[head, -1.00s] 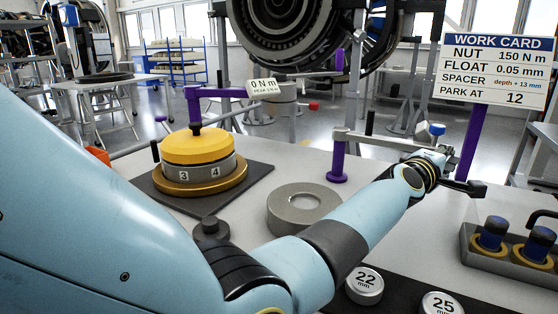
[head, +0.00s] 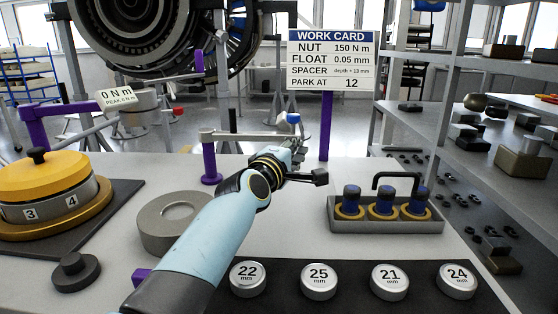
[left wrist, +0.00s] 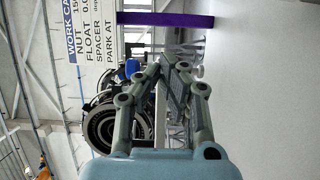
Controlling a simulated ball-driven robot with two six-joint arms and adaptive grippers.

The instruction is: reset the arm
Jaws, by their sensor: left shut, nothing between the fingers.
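My left arm reaches in from the bottom of the head view, over the table. My right gripper is not in view.
A grey tray (head: 385,227) holds blue-topped parts on the right. Several numbered discs, such as the 22 mm one (head: 248,280), lie on a dark mat in front. A grey ring (head: 150,235) and a yellow-topped drum (head: 45,178) are left. Shelves (head: 470,135) stand right.

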